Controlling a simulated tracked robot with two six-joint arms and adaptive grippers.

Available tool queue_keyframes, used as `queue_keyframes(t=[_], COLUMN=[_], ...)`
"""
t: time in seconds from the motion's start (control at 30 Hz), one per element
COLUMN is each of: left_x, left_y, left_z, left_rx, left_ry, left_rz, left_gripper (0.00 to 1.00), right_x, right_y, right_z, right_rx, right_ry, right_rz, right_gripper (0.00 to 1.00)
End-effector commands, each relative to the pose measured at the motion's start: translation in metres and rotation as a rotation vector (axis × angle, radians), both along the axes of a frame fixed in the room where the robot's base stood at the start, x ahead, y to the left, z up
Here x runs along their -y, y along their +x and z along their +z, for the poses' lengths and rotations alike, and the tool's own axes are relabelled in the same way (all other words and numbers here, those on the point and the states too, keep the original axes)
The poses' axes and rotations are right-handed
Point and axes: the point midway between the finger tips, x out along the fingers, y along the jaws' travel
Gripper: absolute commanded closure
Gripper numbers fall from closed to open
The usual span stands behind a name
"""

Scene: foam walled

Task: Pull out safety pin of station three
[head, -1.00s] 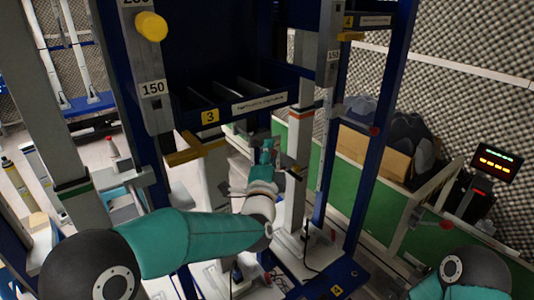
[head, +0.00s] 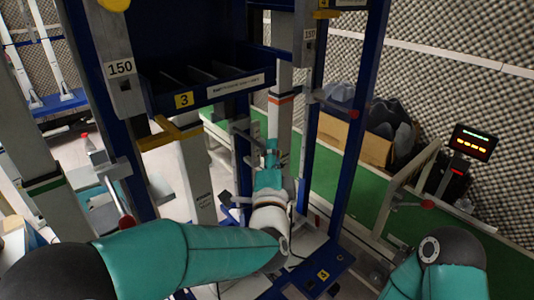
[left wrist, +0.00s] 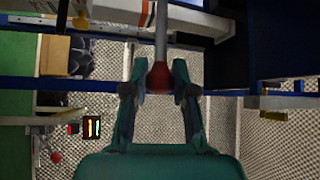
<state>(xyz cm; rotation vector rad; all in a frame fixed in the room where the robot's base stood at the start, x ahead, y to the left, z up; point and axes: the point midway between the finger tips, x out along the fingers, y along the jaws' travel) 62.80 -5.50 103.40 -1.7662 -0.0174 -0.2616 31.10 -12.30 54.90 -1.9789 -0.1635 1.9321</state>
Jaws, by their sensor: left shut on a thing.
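The station three rack carries a yellow label 3 (head: 184,100) on its blue shelf front. My left gripper (head: 271,150) is below and to the right of that label, beside a grey upright with an orange band (head: 280,98). In the left wrist view, the fingers of my left gripper (left wrist: 160,72) are shut on a red ball knob (left wrist: 159,80) at the end of a grey rod, which I take for the safety pin. The rod runs up the picture toward the rack. In the head view the knob is hidden by the gripper. My right gripper is out of view; only my right arm shows.
A yellow bracket (head: 170,134) sticks out left of my left gripper. A blue post (head: 352,130) stands to its right, with a red knob (head: 354,113) beside it. Further right are a cardboard box (head: 355,138) and a lit display (head: 473,142).

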Motion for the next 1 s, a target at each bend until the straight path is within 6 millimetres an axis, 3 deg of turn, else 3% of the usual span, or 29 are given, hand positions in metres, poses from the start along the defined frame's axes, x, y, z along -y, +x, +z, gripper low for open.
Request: queue_keyframes(t=[0.03,0.2,0.63,0.77,1.0], left_x=[0.004,0.004,0.001,-0.001,-0.007], left_y=[-0.002,-0.002,-0.009,-0.026,-0.074], left_z=[-0.006,-0.005,-0.004,-0.007,-0.017], left_rx=[-0.011,-0.009,-0.006,-0.006,-0.007], left_ry=[0.008,0.007,0.005,0.006,0.006], left_rz=[-0.011,-0.009,-0.007,-0.008,-0.010], left_gripper=[0.72,0.47,0.47,0.47,0.47], right_x=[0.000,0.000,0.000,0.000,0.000], right_y=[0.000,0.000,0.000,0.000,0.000], right_z=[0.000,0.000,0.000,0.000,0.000], right_rx=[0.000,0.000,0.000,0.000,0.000], right_ry=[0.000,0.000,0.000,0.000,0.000], right_rz=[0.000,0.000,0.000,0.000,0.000], right_gripper=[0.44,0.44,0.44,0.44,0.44])
